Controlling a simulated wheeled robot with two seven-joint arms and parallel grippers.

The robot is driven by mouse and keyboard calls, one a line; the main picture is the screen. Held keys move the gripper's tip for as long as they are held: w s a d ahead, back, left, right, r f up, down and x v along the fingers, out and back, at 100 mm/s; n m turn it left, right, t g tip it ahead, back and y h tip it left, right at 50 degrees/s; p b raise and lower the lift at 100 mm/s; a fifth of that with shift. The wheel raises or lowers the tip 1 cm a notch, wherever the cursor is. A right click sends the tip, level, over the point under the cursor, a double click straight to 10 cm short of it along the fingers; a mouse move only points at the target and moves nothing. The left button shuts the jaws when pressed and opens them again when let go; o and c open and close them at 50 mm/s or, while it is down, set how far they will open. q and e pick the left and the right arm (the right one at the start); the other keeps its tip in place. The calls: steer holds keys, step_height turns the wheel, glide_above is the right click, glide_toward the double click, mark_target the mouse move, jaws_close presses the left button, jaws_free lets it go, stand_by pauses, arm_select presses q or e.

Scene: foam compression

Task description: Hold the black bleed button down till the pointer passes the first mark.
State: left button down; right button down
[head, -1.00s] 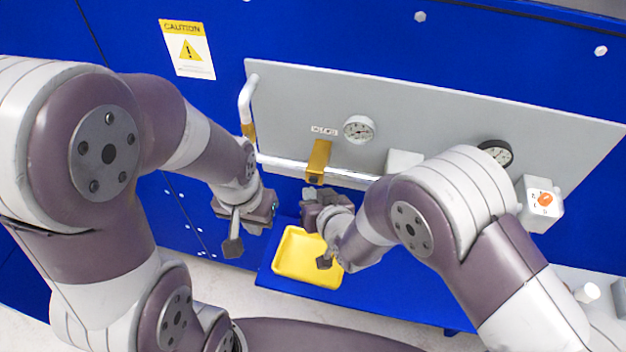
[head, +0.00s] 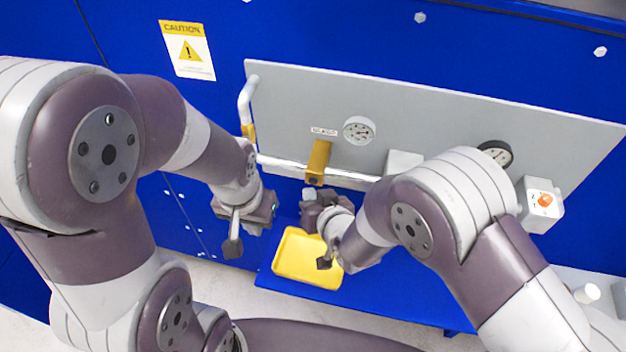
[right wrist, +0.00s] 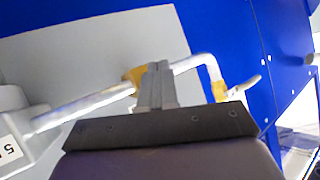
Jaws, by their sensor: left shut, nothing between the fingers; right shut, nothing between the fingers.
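I cannot make out the black bleed button for certain in either view. A yellow block (head: 319,158) sits on the pale pipe along the grey panel (head: 285,100); it also shows in the right wrist view (right wrist: 134,76). A white-faced gauge (head: 359,129) is right of it; its pointer is too small to read against the marks. My right gripper (head: 309,194) is shut and empty, just below the yellow block; its fingers (right wrist: 157,68) overlap the block in the right wrist view, and contact cannot be told. My left gripper (head: 272,206) is shut and empty, left of the right one.
A yellow tray (head: 290,262) lies on the blue ledge below my grippers. A dark-rimmed gauge (head: 496,152) and a grey box with an orange knob (head: 543,200) are at the right. A pale pipe handle (head: 245,100) bends up at the panel's left edge.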

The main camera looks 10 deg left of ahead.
steer(key=shift+w, duration=0.15)
stand_by(0.8)
steer(key=shift+w, duration=0.3)
steer(key=shift+w+b, duration=0.2)
steer(key=shift+b, duration=0.1)
steer(key=shift+w+r, duration=0.15)
steer(key=shift+w, duration=0.1)
stand_by(1.4)
steer(key=shift+s, duration=0.1)
stand_by(1.5)
steer(key=shift+s, duration=0.7)
